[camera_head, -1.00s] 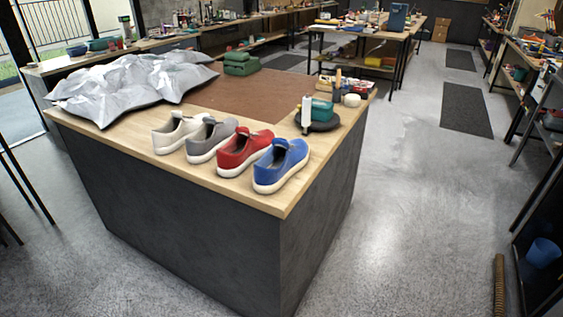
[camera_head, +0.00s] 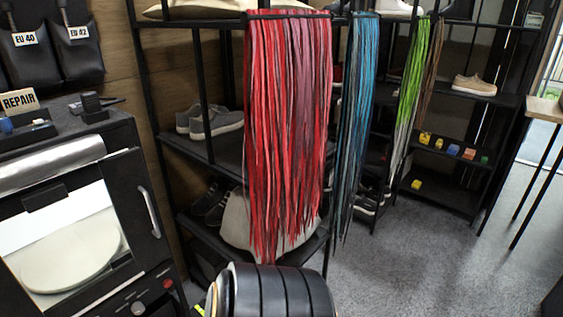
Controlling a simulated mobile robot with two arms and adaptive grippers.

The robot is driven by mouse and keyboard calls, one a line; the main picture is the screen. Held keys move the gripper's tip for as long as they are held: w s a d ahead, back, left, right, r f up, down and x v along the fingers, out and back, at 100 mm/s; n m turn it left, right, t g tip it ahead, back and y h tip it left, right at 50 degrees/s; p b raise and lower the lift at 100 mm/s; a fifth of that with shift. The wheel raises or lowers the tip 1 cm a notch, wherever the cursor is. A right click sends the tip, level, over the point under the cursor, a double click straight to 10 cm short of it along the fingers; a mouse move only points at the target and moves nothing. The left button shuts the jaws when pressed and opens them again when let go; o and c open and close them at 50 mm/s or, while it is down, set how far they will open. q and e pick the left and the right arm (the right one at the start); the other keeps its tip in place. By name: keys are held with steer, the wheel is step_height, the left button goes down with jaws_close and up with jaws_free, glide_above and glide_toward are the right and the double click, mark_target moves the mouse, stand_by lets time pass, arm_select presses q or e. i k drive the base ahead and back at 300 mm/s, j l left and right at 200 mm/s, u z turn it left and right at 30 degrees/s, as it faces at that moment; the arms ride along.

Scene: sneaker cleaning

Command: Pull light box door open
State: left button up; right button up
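The light box (camera_head: 75,215) is a black cabinet at the left edge of the head view. Its front has a bright window, through which a round white turntable (camera_head: 68,262) shows. The light box door (camera_head: 130,195) looks shut, and a silver vertical bar handle (camera_head: 149,212) stands near its right edge. A red button and knobs sit on the panel below. Neither gripper is in view. A black, ribbed rounded part at the bottom middle looks like a piece of my own arm, apart from the handle in the picture.
A black shoe rack (camera_head: 210,145) stands right of the light box, with red laces (camera_head: 290,120) and blue laces (camera_head: 355,120) hanging in front. Grey floor (camera_head: 420,260) is open at right.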

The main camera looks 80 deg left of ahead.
mark_target(124, 175)
steer(key=u, duration=4.05)
